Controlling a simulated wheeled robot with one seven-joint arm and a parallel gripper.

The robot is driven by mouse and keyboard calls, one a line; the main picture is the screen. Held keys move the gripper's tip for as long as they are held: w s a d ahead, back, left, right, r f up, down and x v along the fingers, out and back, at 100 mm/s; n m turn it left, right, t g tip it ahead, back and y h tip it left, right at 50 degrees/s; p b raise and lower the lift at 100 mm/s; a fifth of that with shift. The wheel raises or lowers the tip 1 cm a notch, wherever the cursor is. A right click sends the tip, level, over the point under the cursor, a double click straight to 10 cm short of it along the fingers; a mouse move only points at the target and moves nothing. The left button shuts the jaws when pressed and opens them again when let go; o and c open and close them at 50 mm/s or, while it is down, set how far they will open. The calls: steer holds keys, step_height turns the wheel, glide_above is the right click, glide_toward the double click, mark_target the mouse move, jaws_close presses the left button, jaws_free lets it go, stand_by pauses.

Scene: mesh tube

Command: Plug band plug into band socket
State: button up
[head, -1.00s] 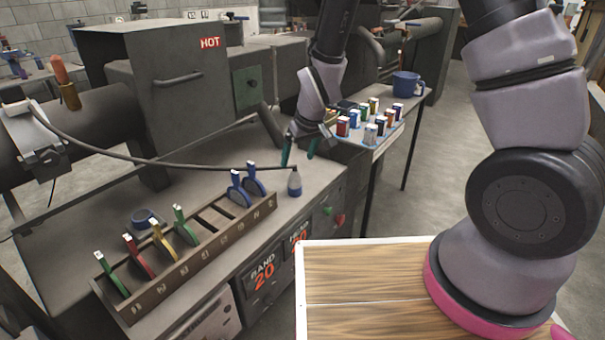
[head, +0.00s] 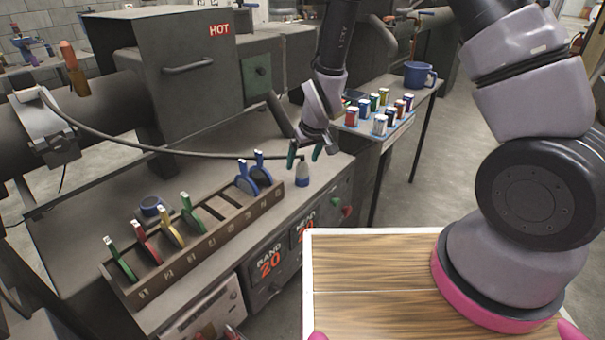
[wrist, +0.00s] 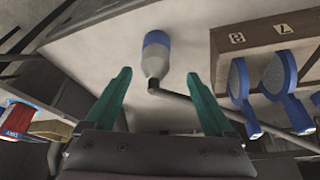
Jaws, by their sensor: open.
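The band plug appears to be the grey and blue bottle-shaped piece (head: 302,175) at the end of a dark cable (head: 150,147). In the wrist view the plug (wrist: 157,50) lies ahead of and between the open fingertips (wrist: 158,75), with no contact visible. A front panel marked BAND 20 (head: 268,263) is on the bench face. I cannot make out which part is the band socket.
A rack (head: 210,240) of coloured, round-ended tools stands left of the plug. A box marked HOT (head: 180,75) stands at the back.

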mark_target(303, 169)
steer(key=shift+d+x, duration=0.15)
steer(key=shift+x, duration=0.7)
steer(key=shift+d+x, duration=0.15)
steer(key=shift+x, duration=0.75)
steer(key=shift+d+x, duration=0.2)
steer(key=shift+x, duration=0.65)
steer(key=shift+s+f, duration=0.1)
steer(key=c, duration=1.3)
